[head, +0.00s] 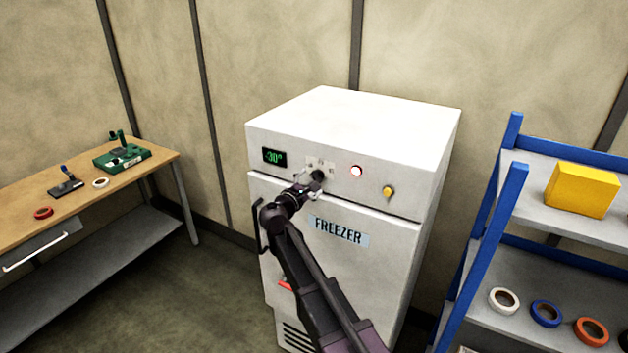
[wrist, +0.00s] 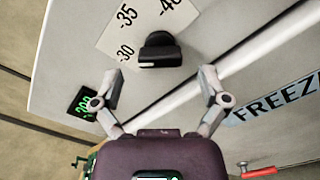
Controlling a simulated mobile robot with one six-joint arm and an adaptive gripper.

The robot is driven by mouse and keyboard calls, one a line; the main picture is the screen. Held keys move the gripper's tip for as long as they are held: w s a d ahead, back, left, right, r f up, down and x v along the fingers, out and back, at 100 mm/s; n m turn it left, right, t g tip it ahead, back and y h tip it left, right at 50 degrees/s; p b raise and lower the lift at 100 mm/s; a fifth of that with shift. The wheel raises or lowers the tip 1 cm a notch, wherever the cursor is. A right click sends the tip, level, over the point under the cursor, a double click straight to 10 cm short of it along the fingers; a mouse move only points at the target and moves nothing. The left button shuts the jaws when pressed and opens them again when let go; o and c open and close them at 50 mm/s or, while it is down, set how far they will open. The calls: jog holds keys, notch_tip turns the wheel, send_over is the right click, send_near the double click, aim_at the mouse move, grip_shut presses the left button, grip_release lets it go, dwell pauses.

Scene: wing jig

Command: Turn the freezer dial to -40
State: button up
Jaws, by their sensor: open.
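The white freezer (head: 335,215) stands against the wall, with its green display (head: 273,157) reading -30°. The black dial (head: 318,175) is on its upper panel; in the wrist view the dial (wrist: 160,50) sits beside a pale scale plate (wrist: 135,28) marked -30, -35 and -40. The display also shows in the wrist view (wrist: 83,103). My gripper (head: 308,182) is in front of the dial. In the wrist view my gripper (wrist: 160,78) is open, its fingers spread wide, with the dial beyond the gap between the tips and no visible contact.
The door handle (head: 259,228) is at the left. A blue-framed shelf (head: 487,235) stands close on the right, and a wooden workbench (head: 85,190) stands left. Floor is clear between bench and freezer.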

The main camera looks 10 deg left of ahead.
jog(key=shift+x, duration=1.1)
jog(key=c, duration=1.2)
